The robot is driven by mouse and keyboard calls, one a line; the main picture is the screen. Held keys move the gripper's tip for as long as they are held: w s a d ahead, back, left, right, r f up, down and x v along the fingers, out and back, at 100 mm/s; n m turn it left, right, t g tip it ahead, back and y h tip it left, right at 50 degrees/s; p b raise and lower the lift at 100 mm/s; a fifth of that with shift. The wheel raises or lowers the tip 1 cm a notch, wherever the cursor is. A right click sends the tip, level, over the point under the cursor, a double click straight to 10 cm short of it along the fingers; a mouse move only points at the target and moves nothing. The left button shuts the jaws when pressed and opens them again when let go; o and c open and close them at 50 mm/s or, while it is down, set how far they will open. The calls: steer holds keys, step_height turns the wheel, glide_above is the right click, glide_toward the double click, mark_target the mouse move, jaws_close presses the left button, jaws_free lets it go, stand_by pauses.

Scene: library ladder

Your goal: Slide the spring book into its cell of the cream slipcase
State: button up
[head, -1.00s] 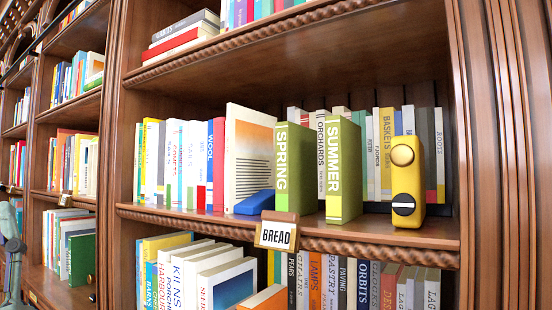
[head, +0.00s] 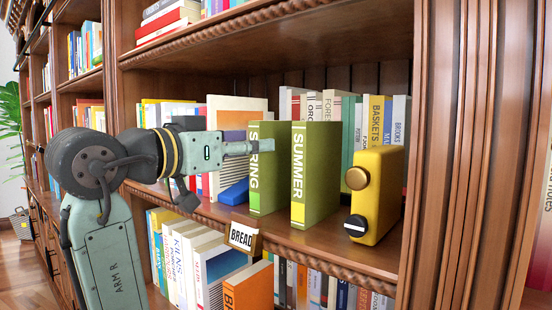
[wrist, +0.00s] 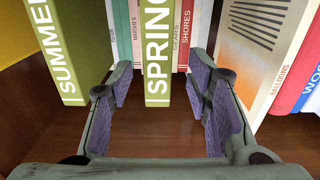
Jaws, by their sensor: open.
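The spring book (head: 268,185) is green with a pale yellow-green band at the foot of its spine and stands upright on the shelf. In the wrist view its spine (wrist: 158,50) is between the fingers, with a gap on each side. My gripper (head: 248,148) is open and reaches in from the left at the upper part of the book. In the wrist view both purple-padded fingers (wrist: 160,75) flank the spine. The matching summer book (head: 312,175) stands right of it, apart; it also shows in the wrist view (wrist: 62,50). I cannot make out a cream slipcase.
A blue block (head: 235,192) lies left of the spring book. A yellow object with two round knobs (head: 377,195) stands right of the summer book. A row of books lines the shelf back. The BREAD label (head: 242,237) hangs at the shelf edge.

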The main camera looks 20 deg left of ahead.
mark_target(276, 165)
steer(key=p+x, duration=0.2)
steer(key=x, duration=0.4)
steer(key=shift+f+p, duration=0.15)
steer(key=shift+p, duration=0.25)
jaws_close()
stand_by(0.4)
